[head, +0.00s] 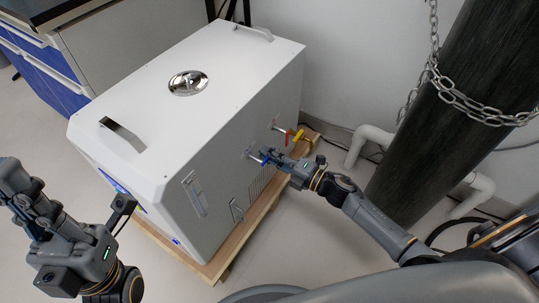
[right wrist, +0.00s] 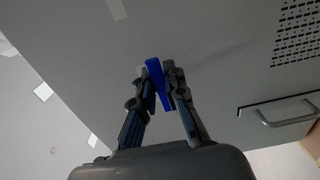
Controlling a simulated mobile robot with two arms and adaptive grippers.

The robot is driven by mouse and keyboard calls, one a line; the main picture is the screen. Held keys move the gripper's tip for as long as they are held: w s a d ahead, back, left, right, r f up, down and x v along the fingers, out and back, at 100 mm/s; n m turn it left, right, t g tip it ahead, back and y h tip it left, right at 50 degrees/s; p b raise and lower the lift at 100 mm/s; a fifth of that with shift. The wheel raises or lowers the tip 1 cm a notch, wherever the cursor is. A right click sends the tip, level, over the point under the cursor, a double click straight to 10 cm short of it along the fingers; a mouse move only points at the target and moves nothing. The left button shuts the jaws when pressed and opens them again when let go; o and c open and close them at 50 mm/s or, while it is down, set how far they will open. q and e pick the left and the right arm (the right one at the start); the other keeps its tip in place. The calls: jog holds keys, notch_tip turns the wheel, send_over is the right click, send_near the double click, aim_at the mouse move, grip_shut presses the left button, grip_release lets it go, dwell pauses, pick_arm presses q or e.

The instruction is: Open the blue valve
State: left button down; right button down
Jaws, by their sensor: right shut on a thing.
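The white distiller box (head: 190,110) stands on a wooden pallet. The blue valve (head: 262,157) sits low on its right-hand side face, partly hidden by my right gripper. In the right wrist view its blue handle (right wrist: 158,84) lies between the two fingers. My right gripper (head: 271,158) is shut on the blue handle; it also shows in the right wrist view (right wrist: 160,75). My left gripper (head: 14,180) is at the lower left of the head view, away from the box; whether it is open or shut is unclear.
Red and yellow valve handles (head: 290,135) sit just beyond the blue valve. A dark cylinder (head: 440,130) with a chain (head: 462,102) and white pipes (head: 368,140) stand to the right. The wooden pallet (head: 222,264) edges the box. A cabinet (head: 90,50) stands behind left.

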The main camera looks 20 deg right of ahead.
dwell(0.3)
jog(key=c, duration=1.4)
grip_release()
jog(key=shift+o, duration=0.2)
jog(key=v, duration=1.2)
